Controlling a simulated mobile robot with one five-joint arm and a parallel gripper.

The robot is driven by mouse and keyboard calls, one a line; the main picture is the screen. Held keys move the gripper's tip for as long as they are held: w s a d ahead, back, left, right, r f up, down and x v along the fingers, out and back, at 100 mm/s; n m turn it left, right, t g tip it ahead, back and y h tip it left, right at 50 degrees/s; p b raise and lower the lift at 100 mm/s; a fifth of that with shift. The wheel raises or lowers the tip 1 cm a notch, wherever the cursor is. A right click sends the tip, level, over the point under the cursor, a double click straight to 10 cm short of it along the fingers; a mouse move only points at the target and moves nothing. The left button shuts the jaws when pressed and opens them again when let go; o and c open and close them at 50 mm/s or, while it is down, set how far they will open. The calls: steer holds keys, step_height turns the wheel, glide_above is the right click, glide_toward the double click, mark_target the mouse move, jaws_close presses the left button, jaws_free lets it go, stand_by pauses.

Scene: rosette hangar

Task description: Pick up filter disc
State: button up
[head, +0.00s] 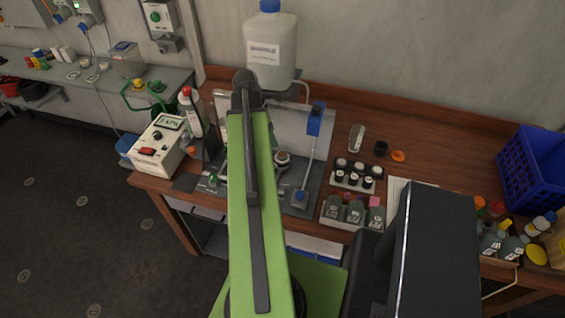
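I cannot pick out a filter disc for certain. A small round pale piece (282,158) sits on the grey work area of the wooden bench, just right of my green arm; I cannot tell what it is. A flat orange disc-like piece (398,156) lies on the bench further right, beside a small black cap (381,148). My arm reaches over the bench and covers part of the grey area. My gripper does not show; the arm hides whatever is beneath its far end.
A large white jug (270,48) stands behind the arm. A meter box (160,143) and a red-capped bottle (191,112) stand left. Vials (353,180) and grey bottles (354,211) stand in racks right of the arm. A blue crate (532,170) is far right. The back-right bench is clear.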

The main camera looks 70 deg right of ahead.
steer(key=b, duration=0.3)
glide_toward(282, 154)
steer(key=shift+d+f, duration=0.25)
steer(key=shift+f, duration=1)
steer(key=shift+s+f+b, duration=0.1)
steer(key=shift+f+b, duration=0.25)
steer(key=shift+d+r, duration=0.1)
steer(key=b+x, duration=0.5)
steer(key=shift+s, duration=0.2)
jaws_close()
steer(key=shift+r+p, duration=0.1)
steer(key=shift+p, duration=0.2)
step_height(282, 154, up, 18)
steer(key=p, duration=1.8)
